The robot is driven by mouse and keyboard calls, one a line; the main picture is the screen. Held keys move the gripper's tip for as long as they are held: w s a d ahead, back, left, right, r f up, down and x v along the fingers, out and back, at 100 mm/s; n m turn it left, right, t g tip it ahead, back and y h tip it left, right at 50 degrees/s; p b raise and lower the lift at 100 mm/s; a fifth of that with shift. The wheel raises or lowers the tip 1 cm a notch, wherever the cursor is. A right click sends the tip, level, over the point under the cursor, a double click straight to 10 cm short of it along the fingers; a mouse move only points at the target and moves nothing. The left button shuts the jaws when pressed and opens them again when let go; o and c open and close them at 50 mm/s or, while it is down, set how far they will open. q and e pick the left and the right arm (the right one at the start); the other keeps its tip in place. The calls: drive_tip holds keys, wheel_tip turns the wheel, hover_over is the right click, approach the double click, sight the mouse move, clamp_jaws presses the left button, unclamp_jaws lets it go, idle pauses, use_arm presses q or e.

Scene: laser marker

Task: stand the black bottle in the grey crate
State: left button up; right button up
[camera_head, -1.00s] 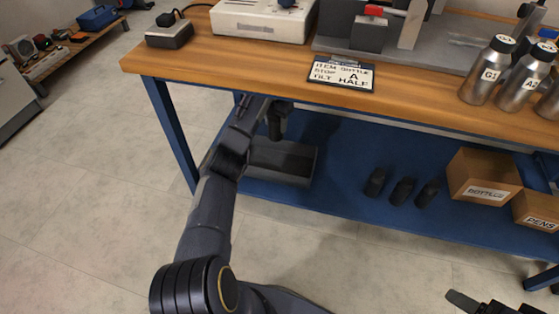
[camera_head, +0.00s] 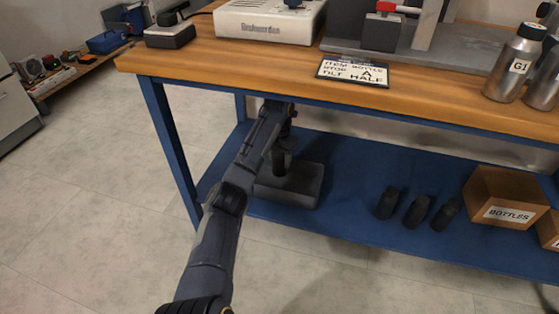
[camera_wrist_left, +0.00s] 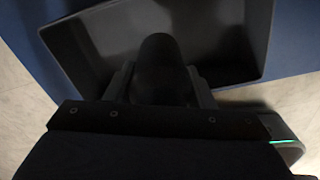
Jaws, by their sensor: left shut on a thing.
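My left gripper (camera_wrist_left: 162,88) is shut on a black bottle (camera_wrist_left: 162,58), with a finger on each side of it. In the head view the left arm reaches under the tabletop, and the dark bottle (camera_head: 279,162) hangs roughly upright at the grey crate (camera_head: 305,186). In the wrist view the bottle overlaps the open crate (camera_wrist_left: 98,40). I cannot tell whether its base touches the crate floor. Three more black bottles (camera_head: 417,211) stand on the blue shelf to the right of the crate. My right gripper is out of view.
The wooden tabletop (camera_head: 240,67) lies above the blue lower shelf (camera_head: 345,205). A blue table leg (camera_head: 172,140) stands left of the arm. A cardboard box marked BOTTLES (camera_head: 507,197) sits at the right. Shelf between crate and loose bottles is clear.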

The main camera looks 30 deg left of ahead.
use_arm(q)
drive_tip(key=shift+f, duration=0.45)
drive_tip(key=shift+f, duration=0.1)
drive_tip(key=o, duration=1)
drive_tip(key=shift+o, duration=0.2)
